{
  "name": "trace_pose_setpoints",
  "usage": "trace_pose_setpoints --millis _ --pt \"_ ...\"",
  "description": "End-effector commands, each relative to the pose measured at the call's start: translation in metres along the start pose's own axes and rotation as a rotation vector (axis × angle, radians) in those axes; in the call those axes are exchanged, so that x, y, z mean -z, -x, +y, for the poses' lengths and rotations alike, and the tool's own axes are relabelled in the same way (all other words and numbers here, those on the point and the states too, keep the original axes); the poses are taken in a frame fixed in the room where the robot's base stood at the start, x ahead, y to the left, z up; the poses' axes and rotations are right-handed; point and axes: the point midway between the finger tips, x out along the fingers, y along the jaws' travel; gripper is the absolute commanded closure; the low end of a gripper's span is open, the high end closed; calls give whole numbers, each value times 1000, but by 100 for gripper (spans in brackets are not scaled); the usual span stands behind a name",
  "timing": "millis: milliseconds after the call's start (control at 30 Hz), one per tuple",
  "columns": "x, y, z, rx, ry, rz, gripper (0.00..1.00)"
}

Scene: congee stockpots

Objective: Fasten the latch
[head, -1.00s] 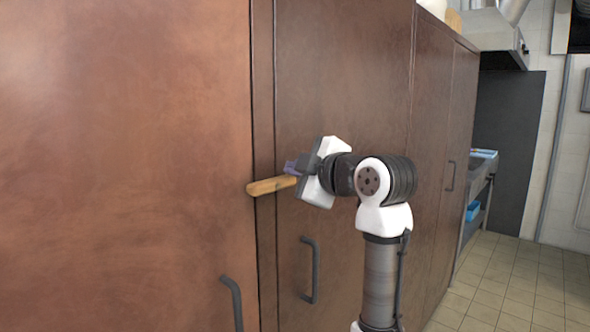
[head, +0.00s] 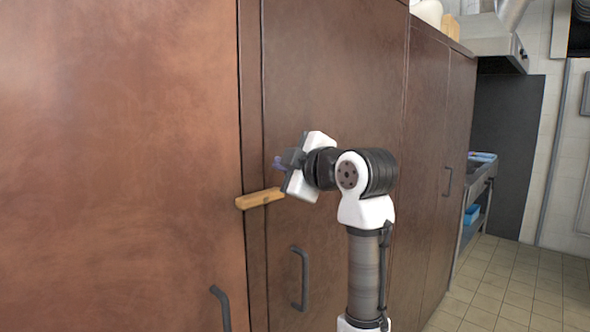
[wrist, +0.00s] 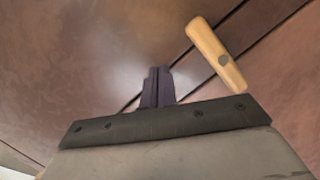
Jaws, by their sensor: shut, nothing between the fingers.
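The latch (head: 262,198) is a light wooden bar on the brown cabinet front. In the head view it lies nearly level, its right end slightly higher, and crosses the narrow strip between the left door (head: 120,150) and the right door (head: 335,90). The wrist view shows the latch (wrist: 210,50) with a round dark screw head on it, lying across the door seams. My gripper (head: 279,163) is just above the latch's right part, fingers towards the cabinet. In the wrist view the dark purple fingers (wrist: 157,84) are together and empty, left of and apart from the latch.
Dark bar handles stand out low on the left door (head: 222,307) and the right door (head: 304,278). More cabinet doors run back to the right. A steel counter (head: 476,195) stands beyond them. The tiled floor (head: 500,290) at right is clear.

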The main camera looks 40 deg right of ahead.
Motion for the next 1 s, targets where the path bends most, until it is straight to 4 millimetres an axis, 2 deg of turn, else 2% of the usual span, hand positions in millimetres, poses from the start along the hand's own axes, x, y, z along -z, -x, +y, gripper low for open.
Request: trace_pose_setpoints --millis 33,67,200,433,633,1000 --pt "10 -3 8 2 2 3 100" --pt "2 8 3 -3 1 0 100" --pt "-3 42 9 -2 1 0 100" --pt "-7 82 19 -1 0 -1 100" --pt "-8 94 22 2 -1 1 100" --pt "-7 95 23 2 -1 1 100"
